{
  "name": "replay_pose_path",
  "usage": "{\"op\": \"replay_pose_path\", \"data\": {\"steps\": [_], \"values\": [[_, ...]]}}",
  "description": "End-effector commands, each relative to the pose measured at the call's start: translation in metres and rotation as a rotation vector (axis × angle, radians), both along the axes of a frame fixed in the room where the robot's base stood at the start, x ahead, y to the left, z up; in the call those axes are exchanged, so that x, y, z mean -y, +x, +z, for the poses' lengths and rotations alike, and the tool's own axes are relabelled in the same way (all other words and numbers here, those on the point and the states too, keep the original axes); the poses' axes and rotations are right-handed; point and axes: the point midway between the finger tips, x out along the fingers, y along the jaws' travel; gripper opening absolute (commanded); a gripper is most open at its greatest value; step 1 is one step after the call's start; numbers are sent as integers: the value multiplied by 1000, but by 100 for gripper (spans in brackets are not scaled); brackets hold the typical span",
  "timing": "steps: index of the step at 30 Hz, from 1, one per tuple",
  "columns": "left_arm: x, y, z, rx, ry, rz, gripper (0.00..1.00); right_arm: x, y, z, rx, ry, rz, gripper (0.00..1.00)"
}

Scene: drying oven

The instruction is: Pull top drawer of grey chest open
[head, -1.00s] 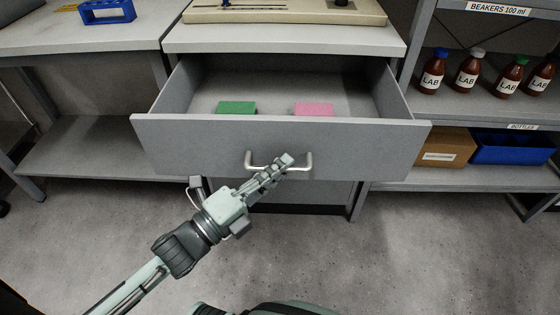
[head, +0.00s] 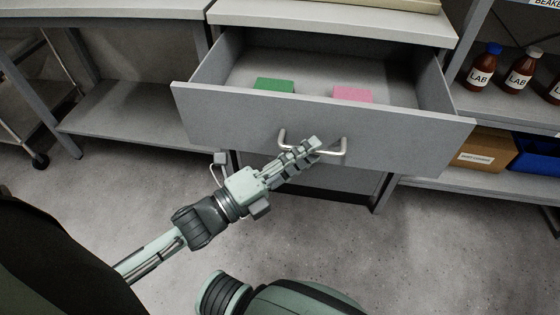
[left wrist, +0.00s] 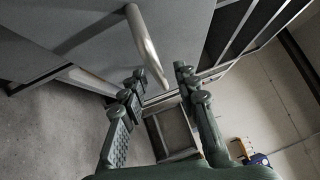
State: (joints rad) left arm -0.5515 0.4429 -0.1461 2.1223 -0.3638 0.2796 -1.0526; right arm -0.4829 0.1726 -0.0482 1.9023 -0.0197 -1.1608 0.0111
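The grey chest's top drawer (head: 225,118) stands pulled out, with a green block (head: 273,85) and a pink block (head: 352,94) inside near its front. Its curved metal handle (head: 335,152) is on the drawer front, and it also shows in the left wrist view (left wrist: 148,45). My left gripper (head: 312,144) is at the handle, overlapping its middle in the head view. In the left wrist view its fingers (left wrist: 158,76) are apart, with the lower end of the handle showing between the tips. I cannot tell whether they touch it. My right gripper is in neither view.
The chest's worktop (head: 335,22) is above the drawer. To the right, a shelf holds brown bottles (head: 482,70), a cardboard box (head: 488,150) and a blue bin (head: 535,158). A bench with a lower shelf (head: 140,112) stands to the left. Bare floor (head: 390,250) lies in front.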

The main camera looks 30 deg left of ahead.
Motion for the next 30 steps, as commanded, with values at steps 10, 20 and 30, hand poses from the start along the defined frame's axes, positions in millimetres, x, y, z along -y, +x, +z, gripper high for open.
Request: {"op": "replay_pose_path", "data": {"steps": [10, 20, 30], "values": [[-36, -64, -11, -5, 0, 2, 31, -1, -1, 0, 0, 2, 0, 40], [-50, -89, -14, -1, -1, 1, 31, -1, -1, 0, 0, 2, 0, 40], [-50, -89, -14, 0, 0, 0, 31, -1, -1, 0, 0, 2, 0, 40]]}}
